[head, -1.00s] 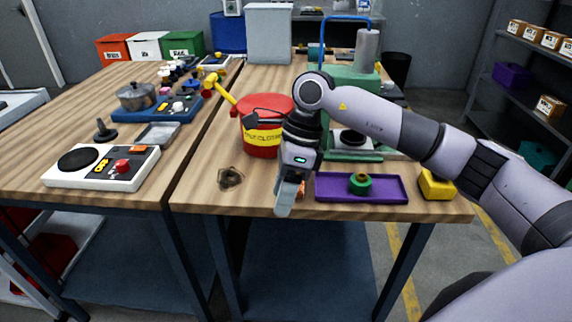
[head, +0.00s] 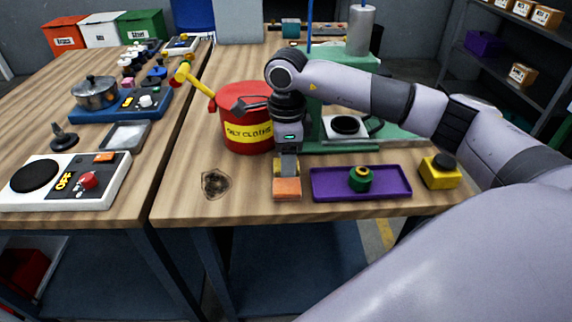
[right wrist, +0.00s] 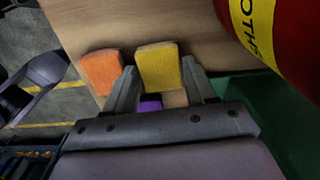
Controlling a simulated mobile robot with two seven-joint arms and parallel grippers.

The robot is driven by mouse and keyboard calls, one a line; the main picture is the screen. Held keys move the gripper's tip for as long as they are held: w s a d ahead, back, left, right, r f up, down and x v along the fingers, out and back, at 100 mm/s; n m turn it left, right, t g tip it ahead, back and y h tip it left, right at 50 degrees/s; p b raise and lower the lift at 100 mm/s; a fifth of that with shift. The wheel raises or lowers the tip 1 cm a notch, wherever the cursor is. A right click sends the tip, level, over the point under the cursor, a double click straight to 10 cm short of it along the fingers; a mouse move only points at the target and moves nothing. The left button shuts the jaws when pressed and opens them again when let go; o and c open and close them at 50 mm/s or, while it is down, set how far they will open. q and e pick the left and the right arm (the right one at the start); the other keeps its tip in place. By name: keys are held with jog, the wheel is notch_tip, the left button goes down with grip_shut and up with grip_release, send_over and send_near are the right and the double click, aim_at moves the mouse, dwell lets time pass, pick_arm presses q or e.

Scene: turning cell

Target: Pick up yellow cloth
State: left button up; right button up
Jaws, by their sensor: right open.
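The yellow cloth (right wrist: 160,68) is a thick folded pad in the right wrist view. It lies on the wooden bench top, between and just beyond the fingertips of my right gripper (right wrist: 159,72). The fingers are open, one on each side of it; I cannot tell whether they touch it. In the head view my right gripper (head: 287,170) points down at the bench's front and mostly hides the yellow cloth. An orange pad (head: 287,188) lies right in front of it, and shows left of the yellow cloth in the right wrist view (right wrist: 102,71). My left gripper is out of view.
A red can (head: 240,105) labelled for oily cloths stands behind the gripper. A purple tray (head: 325,190) with a green ring part is close on the right, then a yellow button box (head: 440,172). A dark stain (head: 215,183) marks the bench at left, otherwise clear there.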

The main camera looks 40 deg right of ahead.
jog(key=shift+f, duration=0.4)
jog(key=c, duration=0.7)
jog(key=shift+r, duration=0.15)
jog(key=shift+r+p, duration=0.65)
jog(key=shift+r, duration=9.3)
jog(key=o, duration=0.4)
jog(key=shift+c, duration=1.4)
